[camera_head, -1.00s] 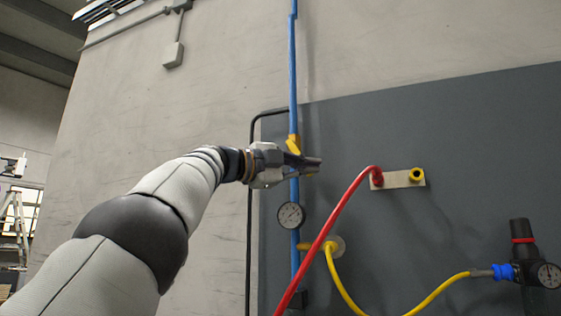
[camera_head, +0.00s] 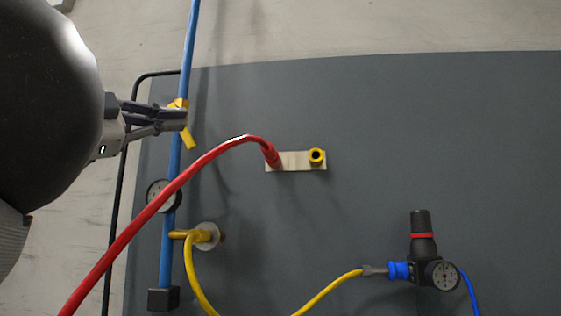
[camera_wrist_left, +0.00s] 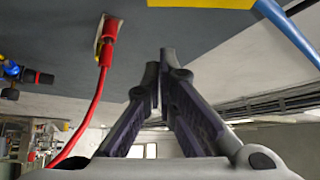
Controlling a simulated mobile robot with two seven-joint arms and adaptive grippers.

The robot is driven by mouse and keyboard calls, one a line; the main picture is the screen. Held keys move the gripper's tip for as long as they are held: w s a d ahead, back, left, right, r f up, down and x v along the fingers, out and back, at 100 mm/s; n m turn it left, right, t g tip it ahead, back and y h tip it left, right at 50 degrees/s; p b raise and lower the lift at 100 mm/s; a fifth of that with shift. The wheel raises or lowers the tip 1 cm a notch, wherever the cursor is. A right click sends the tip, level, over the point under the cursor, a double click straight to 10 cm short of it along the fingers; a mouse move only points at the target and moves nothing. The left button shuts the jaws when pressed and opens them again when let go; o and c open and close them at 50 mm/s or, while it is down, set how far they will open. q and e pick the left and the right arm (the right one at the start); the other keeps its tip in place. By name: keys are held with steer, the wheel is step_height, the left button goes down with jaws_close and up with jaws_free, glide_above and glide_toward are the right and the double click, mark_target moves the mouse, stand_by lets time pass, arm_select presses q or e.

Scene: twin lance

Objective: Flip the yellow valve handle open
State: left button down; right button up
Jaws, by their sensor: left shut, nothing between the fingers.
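The yellow valve handle (camera_head: 188,139) sits on the vertical blue pipe (camera_head: 190,50) and slants down to the right. In the left wrist view a yellow part of the valve (camera_wrist_left: 205,3) shows at the top edge, beside the blue pipe (camera_wrist_left: 288,32). My left gripper (camera_head: 184,118) is at the valve, in front of the pipe and just above the handle's lower part. Its fingertips (camera_wrist_left: 166,56) are together with nothing between them. I cannot tell whether the fingers touch the handle. My right gripper is not in view.
A red hose (camera_head: 170,190) arcs from a small plate (camera_head: 297,161) with a yellow port (camera_head: 317,156). A gauge (camera_head: 163,196) and a yellow hose (camera_head: 195,275) sit below the valve. A black regulator (camera_head: 422,245) is at lower right. The panel's upper right is clear.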

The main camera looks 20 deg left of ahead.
arm_select(q)
steer(key=w+a, duration=0.1)
steer(key=w, duration=0.5)
steer(key=shift+r, duration=0.45)
